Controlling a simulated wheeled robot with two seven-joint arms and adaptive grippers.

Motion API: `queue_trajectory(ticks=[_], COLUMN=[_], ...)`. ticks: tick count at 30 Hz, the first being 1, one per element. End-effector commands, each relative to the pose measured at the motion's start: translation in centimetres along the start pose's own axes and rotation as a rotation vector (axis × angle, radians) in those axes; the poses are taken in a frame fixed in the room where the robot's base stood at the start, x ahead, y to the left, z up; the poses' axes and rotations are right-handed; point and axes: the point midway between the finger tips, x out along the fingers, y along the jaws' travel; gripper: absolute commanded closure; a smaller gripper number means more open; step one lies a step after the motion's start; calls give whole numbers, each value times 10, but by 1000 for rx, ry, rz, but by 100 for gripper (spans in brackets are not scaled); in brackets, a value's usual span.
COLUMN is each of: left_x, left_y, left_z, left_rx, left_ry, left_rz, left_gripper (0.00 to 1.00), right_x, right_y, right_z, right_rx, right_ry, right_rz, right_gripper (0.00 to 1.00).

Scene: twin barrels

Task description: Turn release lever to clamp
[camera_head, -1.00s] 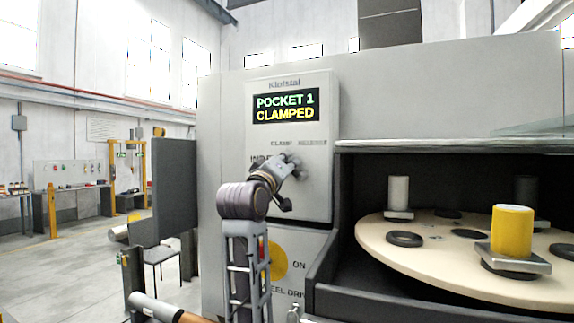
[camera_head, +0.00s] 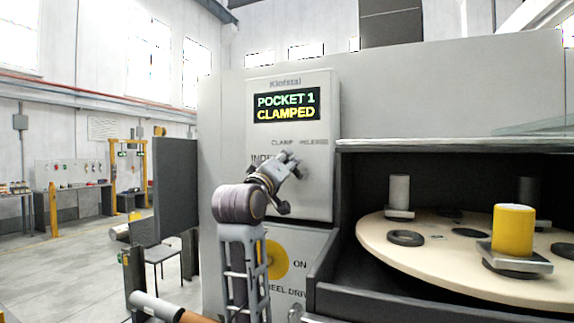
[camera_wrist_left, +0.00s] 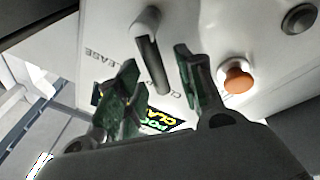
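The release lever (camera_wrist_left: 150,55) is a grey handle on the pale control panel (camera_wrist_left: 112,30) in the left wrist view. CLAMP and RELEASE labels show upside down beside it. My left gripper (camera_wrist_left: 160,92) is open, its two dark green fingers apart on either side of the lever's near end; contact is not visible. In the head view my left gripper (camera_head: 286,183) is in front of the panel under the CLAMP and RELEASE labels and hides the lever. The display (camera_head: 286,105) reads POCKET 1 CLAMPED. My right gripper is not in view.
An orange knob (camera_wrist_left: 237,78) and a dark round button (camera_wrist_left: 299,18) are beside the lever. A yellow wheel-drive button (camera_head: 277,258) is below on the panel.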

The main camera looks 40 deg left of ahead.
Motion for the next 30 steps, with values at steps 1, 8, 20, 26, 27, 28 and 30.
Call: queue_trajectory(ticks=[1,8,20,26,27,28,30], left_x=[-5,-30,-58,-60,-60,-60,-60], left_y=[0,0,-1,-1,-1,-1,-1], left_z=[0,0,1,1,1,1,1], left_rx=[-1,-1,0,0,0,0,0], left_ry=[0,-1,-1,-1,-1,-1,-1], left_rz=[0,-1,-2,-2,-2,-2,-2], left_gripper=[63,63,63,63,63,63,63], right_x=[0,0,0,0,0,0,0], right_y=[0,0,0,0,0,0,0], right_z=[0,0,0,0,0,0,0], right_rx=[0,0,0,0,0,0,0], right_ry=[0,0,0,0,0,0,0], right_rz=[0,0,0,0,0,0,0], right_gripper=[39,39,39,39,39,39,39])
